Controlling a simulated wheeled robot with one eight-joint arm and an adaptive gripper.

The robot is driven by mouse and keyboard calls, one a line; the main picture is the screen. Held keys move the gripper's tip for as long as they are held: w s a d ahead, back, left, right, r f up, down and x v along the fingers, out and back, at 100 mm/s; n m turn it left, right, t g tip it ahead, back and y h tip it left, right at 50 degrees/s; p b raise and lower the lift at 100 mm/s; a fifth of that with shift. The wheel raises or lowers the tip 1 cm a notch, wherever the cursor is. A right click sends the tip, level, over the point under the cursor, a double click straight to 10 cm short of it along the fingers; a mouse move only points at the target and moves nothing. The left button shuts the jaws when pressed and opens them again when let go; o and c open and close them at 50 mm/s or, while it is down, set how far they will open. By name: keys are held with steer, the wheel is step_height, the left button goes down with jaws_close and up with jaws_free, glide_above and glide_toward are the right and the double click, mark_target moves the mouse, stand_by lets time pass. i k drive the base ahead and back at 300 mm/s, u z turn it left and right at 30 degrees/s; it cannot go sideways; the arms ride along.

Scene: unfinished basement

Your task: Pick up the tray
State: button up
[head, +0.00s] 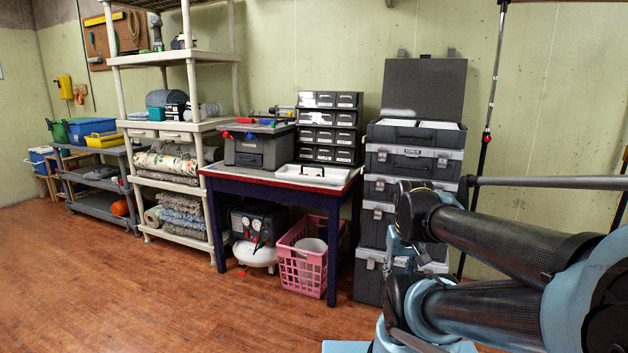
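A shallow white tray (314,174) lies on the work table (283,184), near its front right part. A small dark item shows at the tray; I cannot tell whether it is a handle or a loose thing. My arm reaches in from the right, with dark links and light blue joints. Its far end is in front of the stacked tool boxes, to the right of the table and apart from the tray. My gripper is not clearly made out there; its fingers are hidden or too small to tell.
A grey tool box (259,147) and a dark drawer organizer (329,125) stand behind the tray. Stacked tool boxes (376,190) stand right of the table. A pink basket (302,268) and compressor (257,235) sit beneath. A shelf (190,126) stands left. The wooden floor in front is clear.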

mark_target(332, 177)
steer(key=z, duration=0.05)
steer(key=i, duration=1)
steer(key=u, duration=0.05)
